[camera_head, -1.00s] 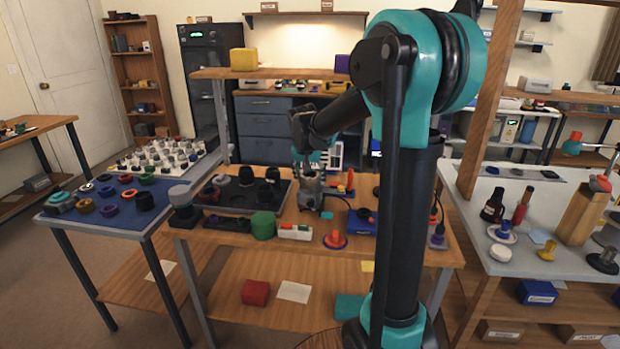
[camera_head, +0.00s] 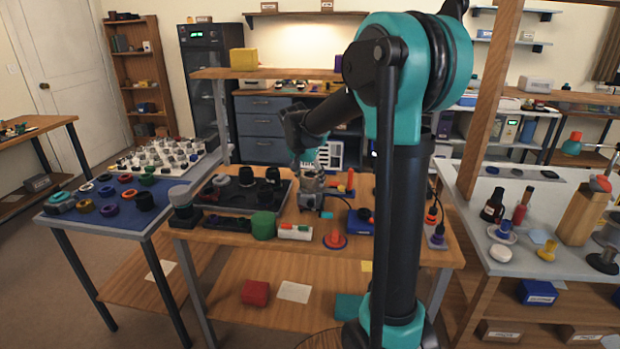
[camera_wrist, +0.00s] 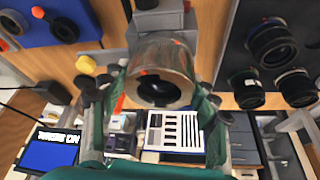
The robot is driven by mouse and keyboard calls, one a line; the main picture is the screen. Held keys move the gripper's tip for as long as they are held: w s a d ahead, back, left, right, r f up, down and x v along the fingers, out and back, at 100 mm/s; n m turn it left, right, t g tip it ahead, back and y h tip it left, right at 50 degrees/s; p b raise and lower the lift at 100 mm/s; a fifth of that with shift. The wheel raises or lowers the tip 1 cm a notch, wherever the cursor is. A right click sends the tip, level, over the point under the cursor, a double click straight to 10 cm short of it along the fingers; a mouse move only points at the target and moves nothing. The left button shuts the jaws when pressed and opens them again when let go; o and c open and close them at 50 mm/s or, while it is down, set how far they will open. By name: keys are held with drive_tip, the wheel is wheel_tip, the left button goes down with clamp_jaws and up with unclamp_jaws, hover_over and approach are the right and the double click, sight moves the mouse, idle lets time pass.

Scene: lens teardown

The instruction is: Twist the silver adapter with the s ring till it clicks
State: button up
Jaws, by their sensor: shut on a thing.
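The silver adapter (camera_wrist: 165,58) is a shiny metal cylinder with a dark round opening. In the wrist view it sits between the green-sided fingers of my gripper (camera_wrist: 160,95), which is shut on it. In the head view my gripper (camera_head: 312,164) is at the top of the adapter (camera_head: 312,182), which stands on a grey fixture (camera_head: 310,200) on the wooden bench. I cannot make out an s mark on any ring, and the seam between adapter and fixture is too small to judge.
A dark tray (camera_head: 238,205) with black lens parts lies left of the fixture. A shelf (camera_head: 270,73) runs behind the bench.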

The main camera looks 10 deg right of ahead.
drive_tip(key=shift+m+h, duration=0.4)
drive_tip(key=shift+m, duration=0.7)
drive_tip(key=shift+g, duration=0.4)
drive_tip(key=shift+m, duration=0.6)
drive_tip(key=c, duration=0.4)
drive_tip(key=o, duration=1.7)
drive_tip(key=v, duration=1.2)
drive_tip(key=shift+a, duration=0.1)
